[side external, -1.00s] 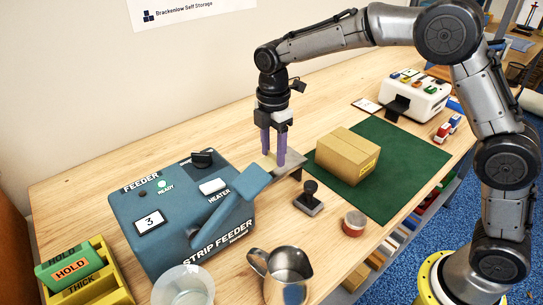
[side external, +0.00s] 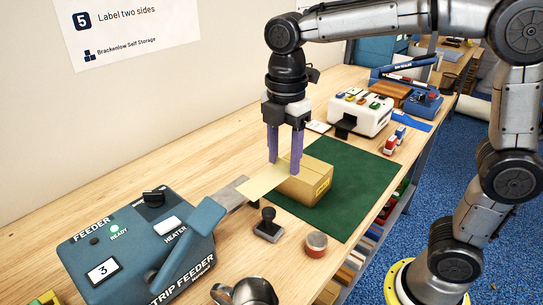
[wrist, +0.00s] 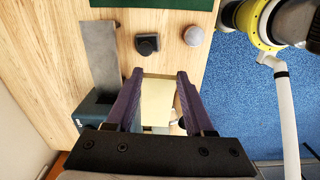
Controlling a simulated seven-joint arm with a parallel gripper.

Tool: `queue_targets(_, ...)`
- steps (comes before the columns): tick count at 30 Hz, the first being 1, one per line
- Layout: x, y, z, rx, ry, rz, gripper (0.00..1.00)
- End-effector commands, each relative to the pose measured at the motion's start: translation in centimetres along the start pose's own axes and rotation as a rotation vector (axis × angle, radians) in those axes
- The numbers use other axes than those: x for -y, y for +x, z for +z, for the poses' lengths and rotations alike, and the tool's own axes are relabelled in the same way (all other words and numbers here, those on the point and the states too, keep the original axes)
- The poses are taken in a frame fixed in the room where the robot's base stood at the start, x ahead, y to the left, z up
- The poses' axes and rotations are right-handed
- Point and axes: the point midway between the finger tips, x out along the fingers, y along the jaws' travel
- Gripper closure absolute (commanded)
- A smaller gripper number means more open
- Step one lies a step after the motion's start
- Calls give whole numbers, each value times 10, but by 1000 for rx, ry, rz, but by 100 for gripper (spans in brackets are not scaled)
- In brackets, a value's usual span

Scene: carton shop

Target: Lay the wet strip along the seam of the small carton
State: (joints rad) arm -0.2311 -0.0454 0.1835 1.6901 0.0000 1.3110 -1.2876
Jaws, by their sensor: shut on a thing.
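My gripper (side external: 286,166) is shut on a pale tan strip (side external: 262,183). The strip is held flat in the air, reaching left from the purple fingers toward the feeder's metal plate (side external: 231,196). In the wrist view the strip (wrist: 157,100) shows between the two fingers, apart from the plate. The small carton (side external: 309,186), brown and closed, sits on the green mat just right of the strip in the side view. The strip and fingers hide part of its top, so the seam is hard to make out. The blue strip feeder (side external: 140,236) shows a lit green light and a 3.
A black-handled stamp (side external: 268,226) and a round red-sided tin (side external: 316,244) stand in front of the carton. A metal jug (side external: 245,292) is at the front edge. The green mat (side external: 362,172) is bare right of the carton.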

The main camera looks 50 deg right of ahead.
Motion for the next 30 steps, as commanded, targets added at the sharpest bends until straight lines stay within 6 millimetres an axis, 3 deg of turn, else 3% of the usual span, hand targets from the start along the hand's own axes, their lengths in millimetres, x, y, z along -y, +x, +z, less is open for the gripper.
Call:
queue_targets(5,-5,1,0,-8,225,19,78)
queue_targets(8,-14,7,10,-12,442,25,78)
queue_targets(14,-34,25,61,-17,965,28,78)
queue_targets(18,-40,40,112,-13,1298,21,78)
queue_targets(24,-35,51,158,0,1457,2,78)
queue_targets(30,-32,55,172,3,1494,-2,78)
